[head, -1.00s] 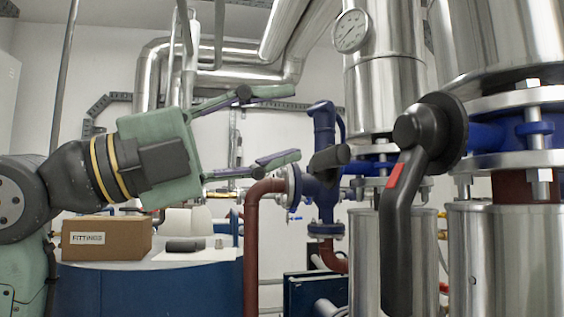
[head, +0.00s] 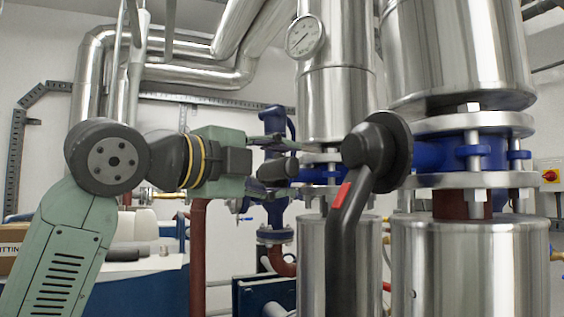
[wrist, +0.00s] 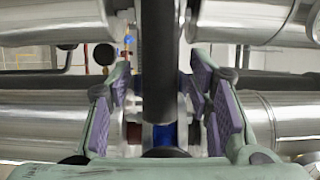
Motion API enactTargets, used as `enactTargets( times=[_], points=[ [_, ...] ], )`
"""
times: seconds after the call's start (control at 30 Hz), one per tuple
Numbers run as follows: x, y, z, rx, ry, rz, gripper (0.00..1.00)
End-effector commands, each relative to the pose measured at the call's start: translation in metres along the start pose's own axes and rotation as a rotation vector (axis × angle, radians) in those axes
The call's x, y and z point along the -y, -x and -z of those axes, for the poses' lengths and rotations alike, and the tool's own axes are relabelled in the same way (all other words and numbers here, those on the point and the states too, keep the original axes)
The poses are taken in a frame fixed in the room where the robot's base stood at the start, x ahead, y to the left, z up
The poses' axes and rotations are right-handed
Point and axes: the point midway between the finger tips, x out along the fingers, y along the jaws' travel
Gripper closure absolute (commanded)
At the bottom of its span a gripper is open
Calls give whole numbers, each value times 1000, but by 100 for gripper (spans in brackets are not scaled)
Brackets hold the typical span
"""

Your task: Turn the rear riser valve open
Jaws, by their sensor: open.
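The rear riser valve's black handle (head: 278,170) sticks out toward the left in the head view, by the blue pipework behind the front valve. My gripper (head: 266,160) reaches it from the left with its fingers level. In the wrist view my gripper (wrist: 160,95) is open, its purple-padded fingers on either side of a dark bar, the handle (wrist: 157,65). The bar runs up the middle with a gap to each finger, so no grip shows. The handle's far end and the valve body are partly hidden.
A nearer valve with a long black lever (head: 345,235) and red label hangs close on the right. Steel columns (head: 470,265) stand behind it. A red-brown pipe (head: 198,255) rises below my gripper. A pressure gauge (head: 305,38) is above.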

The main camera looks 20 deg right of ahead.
Motion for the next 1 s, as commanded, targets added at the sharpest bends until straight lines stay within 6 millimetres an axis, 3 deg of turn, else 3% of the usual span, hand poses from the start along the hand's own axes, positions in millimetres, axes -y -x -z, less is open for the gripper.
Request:
enactTargets(
  times=[0.37, 1.0],
  points=[
    [0, -6, 0, -1, 0, 1, 53],
    [0, -6, 0, -1, 0, 0, 96]
  ],
)
